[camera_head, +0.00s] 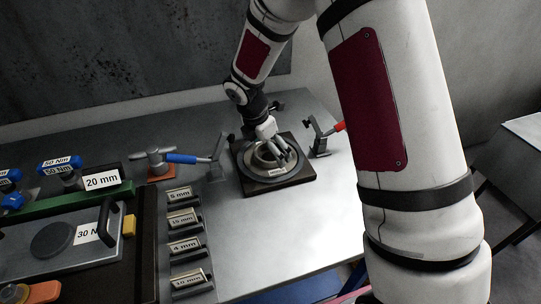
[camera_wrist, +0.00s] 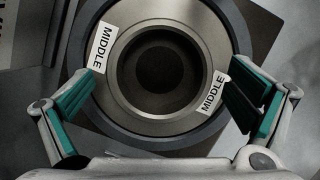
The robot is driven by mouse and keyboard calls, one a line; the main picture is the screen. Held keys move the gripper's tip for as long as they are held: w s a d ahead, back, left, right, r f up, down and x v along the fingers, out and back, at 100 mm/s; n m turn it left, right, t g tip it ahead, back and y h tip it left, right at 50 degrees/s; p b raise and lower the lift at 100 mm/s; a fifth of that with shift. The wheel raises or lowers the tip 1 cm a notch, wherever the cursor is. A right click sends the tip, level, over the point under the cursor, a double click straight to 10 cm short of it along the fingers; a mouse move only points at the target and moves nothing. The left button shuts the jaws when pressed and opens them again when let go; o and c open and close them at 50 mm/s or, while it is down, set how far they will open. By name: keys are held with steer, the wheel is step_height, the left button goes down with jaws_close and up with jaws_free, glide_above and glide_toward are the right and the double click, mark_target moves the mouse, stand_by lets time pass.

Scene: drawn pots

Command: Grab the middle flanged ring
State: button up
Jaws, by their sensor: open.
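The middle flanged ring (camera_head: 277,171) sits on a dark square base plate (camera_head: 249,188) on the metal table. It is a grey ring with a raised inner collar and a wider flange. In the wrist view the ring (camera_wrist: 133,112) carries two white "MIDDLE" labels and has a dark central bore. My gripper (camera_head: 271,147) is over the ring in the head view. In the wrist view my gripper (camera_wrist: 162,95) is open, with its teal-padded fingers on the left and right of the raised collar. I cannot tell whether the fingers touch it.
A blue-handled clamp (camera_head: 181,158) stands left of the plate and a red-handled clamp (camera_head: 329,133) right of it. Labelled blocks, including a "5 mm" one (camera_head: 180,196), line the left. The table (camera_head: 300,225) in front of the plate is clear.

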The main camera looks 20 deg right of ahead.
steer(key=c, duration=2)
steer(key=shift+c, duration=0.2)
steer(key=shift+r, duration=0.15)
steer(key=shift+w+r, duration=0.1)
steer(key=shift+r, duration=0.55)
steer(key=shift+s+r, duration=0.3)
steer(key=shift+r, duration=0.25)
steer(key=shift+s+r, duration=0.25)
steer(key=shift+r, duration=0.3)
steer(key=s+d+r, duration=0.1)
steer(key=s+d, duration=0.1)
steer(key=s, duration=1.3)
steer(key=shift+d+r, duration=0.15)
steer(key=shift+d, duration=0.1)
